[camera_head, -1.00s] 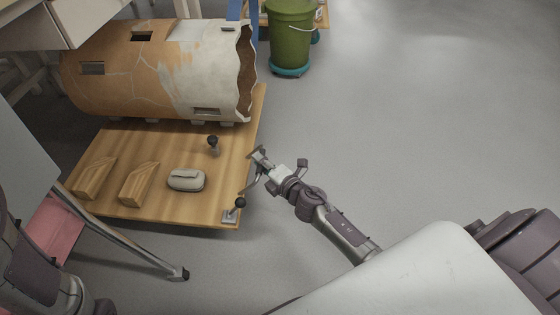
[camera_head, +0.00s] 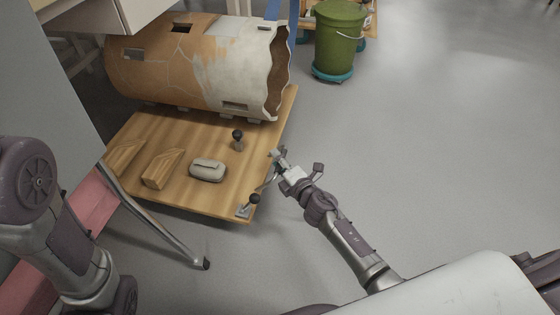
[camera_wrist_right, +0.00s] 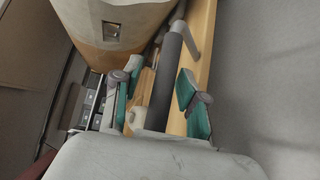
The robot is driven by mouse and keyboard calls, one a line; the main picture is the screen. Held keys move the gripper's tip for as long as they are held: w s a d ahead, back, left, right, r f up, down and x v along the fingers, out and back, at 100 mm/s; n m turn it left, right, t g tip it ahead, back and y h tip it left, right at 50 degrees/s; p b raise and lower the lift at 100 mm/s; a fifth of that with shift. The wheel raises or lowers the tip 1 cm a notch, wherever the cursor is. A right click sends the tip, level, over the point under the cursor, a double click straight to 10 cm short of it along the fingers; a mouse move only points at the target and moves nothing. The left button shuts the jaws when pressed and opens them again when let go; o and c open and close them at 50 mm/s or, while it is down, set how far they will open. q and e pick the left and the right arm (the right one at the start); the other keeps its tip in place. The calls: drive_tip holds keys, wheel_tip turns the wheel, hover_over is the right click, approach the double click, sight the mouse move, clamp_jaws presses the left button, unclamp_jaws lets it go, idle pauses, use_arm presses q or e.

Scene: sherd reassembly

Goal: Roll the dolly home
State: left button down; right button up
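The dolly (camera_head: 215,195) is a flat wooden board in the head view, left of my right gripper (camera_head: 277,157). A large cracked orange and white vessel (camera_head: 205,65) lies on its side on it. In the right wrist view a dark handle bar (camera_wrist_right: 170,70) runs between the green-padded fingers of my right gripper (camera_wrist_right: 156,92). They stand apart with gaps beside the bar. My left arm shows at left; its gripper is out of view.
Two wooden wedges (camera_head: 162,168) and a grey pouch (camera_head: 207,170) lie on the board. A green bin (camera_head: 338,40) stands behind right. A metal table leg (camera_head: 165,222) is near the board's front left. The floor to the right is clear.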

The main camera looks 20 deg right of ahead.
drive_tip(key=shift+s+d, duration=0.1)
drive_tip(key=shift+d, duration=0.05)
drive_tip(key=shift+s, duration=0.2)
drive_tip(key=v, duration=1.1)
drive_tip(key=shift+s, duration=0.25)
